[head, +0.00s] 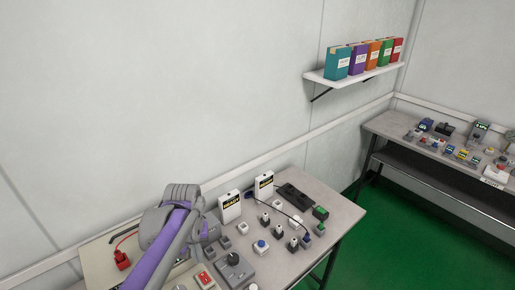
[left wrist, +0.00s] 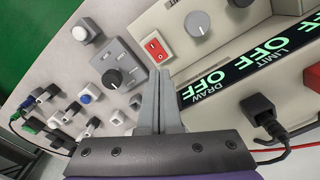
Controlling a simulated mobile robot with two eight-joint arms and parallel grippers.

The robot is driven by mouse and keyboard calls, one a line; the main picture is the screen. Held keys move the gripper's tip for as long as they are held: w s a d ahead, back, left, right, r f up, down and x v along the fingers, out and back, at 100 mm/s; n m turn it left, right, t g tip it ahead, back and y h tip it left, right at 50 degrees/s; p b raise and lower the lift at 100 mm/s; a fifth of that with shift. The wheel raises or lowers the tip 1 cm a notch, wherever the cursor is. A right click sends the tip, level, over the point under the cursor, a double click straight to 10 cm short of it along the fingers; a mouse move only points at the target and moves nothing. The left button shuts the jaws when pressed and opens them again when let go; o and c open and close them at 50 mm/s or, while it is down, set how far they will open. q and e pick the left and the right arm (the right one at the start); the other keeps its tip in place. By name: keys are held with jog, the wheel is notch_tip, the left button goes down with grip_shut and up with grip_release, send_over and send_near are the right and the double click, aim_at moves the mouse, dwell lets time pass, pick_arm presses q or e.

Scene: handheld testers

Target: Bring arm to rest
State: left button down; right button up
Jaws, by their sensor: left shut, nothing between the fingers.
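My left gripper (head: 208,232) is over the left part of the test bench in the head view, at the end of my purple and grey arm. In the left wrist view, the gripper (left wrist: 157,78) has its two grey fingers together with nothing between them. It is beside a grey box with a black knob (left wrist: 114,77) and a red rocker switch (left wrist: 156,46). I cannot tell how high the fingertips are above the bench. My right gripper is in neither view.
The bench (head: 338,222) holds several small switches and knobs, two white READY boxes (head: 230,207) and a red plug (head: 122,259). A lit OFF panel (left wrist: 250,60) lies close to the fingers. A second bench (head: 385,125) stands at right, with green floor (head: 400,240) between.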

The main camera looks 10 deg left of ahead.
pick_arm(q)
jog(key=s+d+m+t+p, duration=0.2)
jog(key=s+d, duration=0.1)
jog(key=s, duration=0.4)
jog(key=s+d+m+t+p, duration=0.1)
jog(key=s+d+m+t, duration=0.1)
jog(key=s, duration=0.6)
jog(key=shift+s+d+r+t+p, duration=0.2)
jog(key=shift+d+r+t+p, duration=0.25)
jog(key=shift+d+t, duration=0.35)
